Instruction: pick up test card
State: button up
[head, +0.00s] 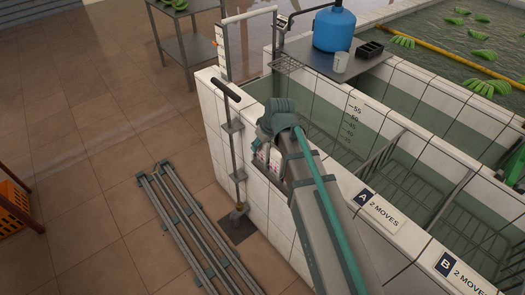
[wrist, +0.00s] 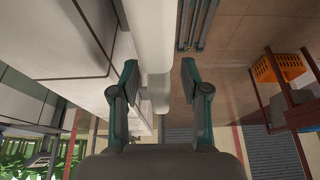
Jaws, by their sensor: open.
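My gripper (wrist: 158,75) is open in the wrist view, its two green-and-dark fingers wide apart. A pale upright shape (wrist: 150,40) shows between and beyond the fingers; I cannot tell what it is or whether it touches them. In the head view my arm reaches over the white tiled wall, and my gripper is largely hidden behind it. A small pale patch with pink marks (head: 262,156) shows beside the arm against the wall; I cannot tell whether it is the test card. No other test card is clear in either view.
The tiled tank wall (head: 220,125) runs beside my arm, with wire racks (head: 390,170) inside and labels A (head: 378,208) and B (head: 460,270) on top. A blue container (head: 334,29) and white cup (head: 341,62) stand on a shelf. Rails (head: 190,230) lie on the floor.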

jog(key=shift+w+f, duration=0.1)
jog(key=shift+f, duration=0.15)
grip_shut()
jog(key=shift+r, duration=0.1)
